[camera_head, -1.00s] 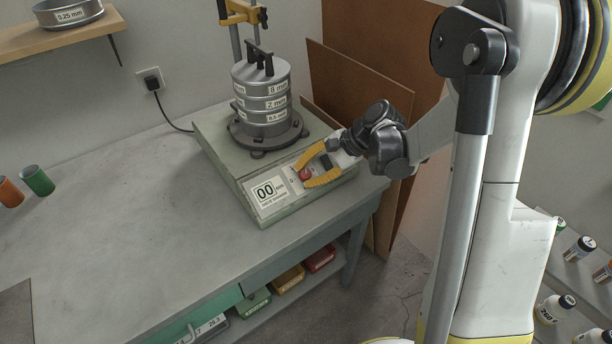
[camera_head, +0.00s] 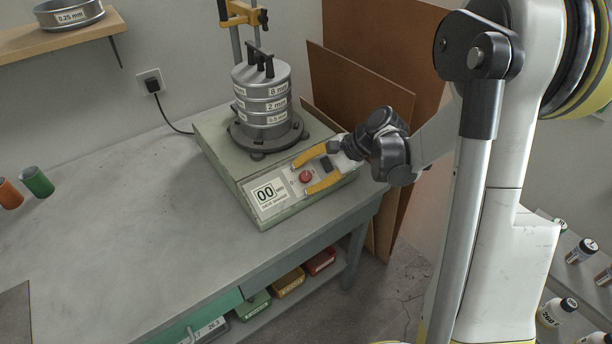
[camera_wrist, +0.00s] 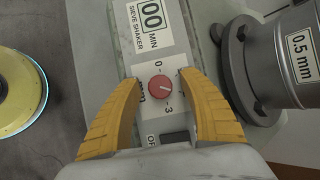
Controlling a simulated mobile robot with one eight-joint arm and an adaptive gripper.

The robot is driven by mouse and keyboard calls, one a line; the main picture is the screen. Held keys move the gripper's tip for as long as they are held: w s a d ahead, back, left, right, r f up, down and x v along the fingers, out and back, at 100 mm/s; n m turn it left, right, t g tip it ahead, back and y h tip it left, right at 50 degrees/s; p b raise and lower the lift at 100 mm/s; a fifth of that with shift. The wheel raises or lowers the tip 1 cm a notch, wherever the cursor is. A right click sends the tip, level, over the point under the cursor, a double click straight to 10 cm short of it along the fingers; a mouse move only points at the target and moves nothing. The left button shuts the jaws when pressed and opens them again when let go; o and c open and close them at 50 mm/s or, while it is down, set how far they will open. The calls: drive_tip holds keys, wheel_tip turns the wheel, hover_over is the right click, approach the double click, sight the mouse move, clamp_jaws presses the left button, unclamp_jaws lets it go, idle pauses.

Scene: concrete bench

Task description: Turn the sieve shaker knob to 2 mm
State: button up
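The sieve shaker (camera_head: 222,160) stands on the bench with a sloped front panel. Its round red knob (camera_head: 305,176) sits beside the "00 MIN" display (camera_head: 268,192). The knob also shows in the wrist view (camera_wrist: 162,88), with a "0" printed above it and a "3" below. It bears a small pale mark, too small to read its exact direction. My gripper (camera_head: 301,179) is open, its yellow fingers on either side of the knob. In the wrist view my gripper (camera_wrist: 161,79) shows gaps between both fingers and the knob.
The sieve stack (camera_head: 263,95), labelled 8 mm, 2 mm and 0.5 mm, stands on the shaker behind the panel. A dark switch (camera_wrist: 174,138) lies between my fingers, nearer the palm. Orange (camera_head: 9,194) and green (camera_head: 37,181) cylinders are at left. The bench middle is clear.

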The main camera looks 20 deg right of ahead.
drive_tip(key=shift+d+r, duration=0.1)
drive_tip(key=v, duration=1.1)
drive_tip(key=shift+s+d+r, duration=0.2)
drive_tip(key=shift+s+r, duration=0.05)
drive_tip(key=shift+a, duration=0.1)
drive_tip(key=s+a+r+n+t+h, duration=0.1)
drive_tip(key=s+a+n+h, duration=0.2)
drive_tip(key=s+n, duration=0.3)
drive_tip(key=s+a+r+n+t+h, duration=0.2)
drive_tip(key=s+a+n+h, duration=0.2)
drive_tip(key=s+n, duration=0.3)
drive_tip(key=s, duration=0.3)
drive_tip(key=shift+r+h, duration=0.3)
drive_tip(key=shift+h, duration=0.1)
drive_tip(key=shift+a, duration=0.1)
idle(0.7)
